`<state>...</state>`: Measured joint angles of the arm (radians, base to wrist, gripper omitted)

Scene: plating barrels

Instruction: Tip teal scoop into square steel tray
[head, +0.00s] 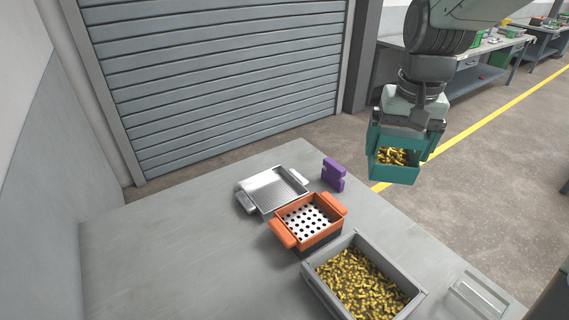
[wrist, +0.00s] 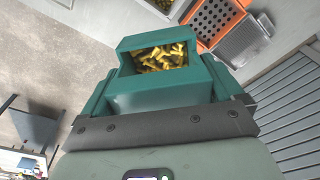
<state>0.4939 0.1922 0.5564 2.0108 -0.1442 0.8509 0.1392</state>
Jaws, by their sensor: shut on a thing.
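My gripper (head: 405,128) is shut on the teal scoop (head: 394,174) and holds it in the air, to the right of and above the table. The scoop also shows in the wrist view (wrist: 160,98), with small brass-coloured pieces (wrist: 162,57) inside. It looks roughly level, with its opening up. The square steel tray (head: 262,203) lies on the table at the back, its metal floor bare. In the wrist view the tray (wrist: 243,42) is at the upper right, apart from the scoop.
An orange perforated basket (head: 284,236) stands right in front of the steel tray. A grey bin (head: 318,287) full of brass pieces is nearer. A purple block (head: 333,175) stands beside the tray. The table's left side (head: 160,260) is clear.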

